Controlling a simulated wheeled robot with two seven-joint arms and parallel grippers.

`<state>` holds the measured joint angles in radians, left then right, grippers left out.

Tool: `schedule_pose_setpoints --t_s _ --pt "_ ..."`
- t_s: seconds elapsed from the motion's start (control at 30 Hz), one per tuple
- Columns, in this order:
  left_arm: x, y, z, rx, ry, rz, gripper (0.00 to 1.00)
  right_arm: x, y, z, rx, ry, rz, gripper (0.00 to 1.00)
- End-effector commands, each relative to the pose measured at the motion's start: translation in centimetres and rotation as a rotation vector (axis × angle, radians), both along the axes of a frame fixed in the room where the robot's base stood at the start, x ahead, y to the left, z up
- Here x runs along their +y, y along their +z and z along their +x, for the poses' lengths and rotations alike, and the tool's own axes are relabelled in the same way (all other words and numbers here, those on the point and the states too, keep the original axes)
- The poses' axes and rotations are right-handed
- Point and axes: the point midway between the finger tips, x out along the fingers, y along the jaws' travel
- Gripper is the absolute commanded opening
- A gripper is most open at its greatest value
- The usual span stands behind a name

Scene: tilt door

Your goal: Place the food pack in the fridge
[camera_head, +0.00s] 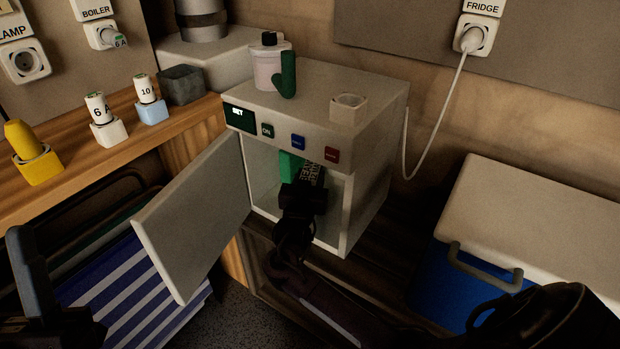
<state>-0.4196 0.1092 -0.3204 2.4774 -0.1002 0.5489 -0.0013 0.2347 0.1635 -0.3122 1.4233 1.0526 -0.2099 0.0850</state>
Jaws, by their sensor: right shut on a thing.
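The fridge (377,170) is a small white box with buttons along its top front. Its door (193,225) stands open to the left. The food pack (291,165) shows as a green patch inside the opening, with a printed part beside it. My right gripper (306,187) reaches into the opening from below and is shut on the pack, covering part of it. Whether the pack touches the fridge floor is hidden. My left gripper (45,290) is dark and partly cut off at the lower left, far from the fridge; its jaw opening is unclear.
A white jar (268,68), a green hook-shaped item (289,75) and a small beige block (348,108) are on the fridge top. A wooden counter (188,122) with fuses is at left. A blue box with a pale lid (545,215) stands right. A cable hangs behind.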

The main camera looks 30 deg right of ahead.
Motion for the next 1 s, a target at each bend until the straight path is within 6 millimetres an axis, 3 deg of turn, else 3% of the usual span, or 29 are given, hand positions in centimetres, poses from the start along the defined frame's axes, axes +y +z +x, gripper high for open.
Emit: schedule_pose_setpoints --t_s 0.17,0.2,0.33,0.73,1.0 --pt "0.1 0.2 -0.3 -0.02 0.0 -0.007 0.36 0.0 -0.1 0.0 -0.003 0.0 -0.001 0.0" --pt "0.2 0.3 -0.3 -0.022 0.0 -0.008 0.36 0.0 -0.2 0.0 0.0 0.0 0.0 0.46" --pt "0.1 0.3 -0.3 -0.019 0.001 -0.008 0.36 0.0 -0.2 0.0 0.0 0.0 0.0 0.63" --pt "0.0 0.2 0.0 0.0 0.001 0.0 0.36 0.1 0.0 -0.1 0.001 0.001 0.001 0.63" --pt "-1.6 -4.2 3.6 0.269 0.0 0.107 0.36 2.2 0.1 -2.2 0.002 0.002 0.002 0.63"
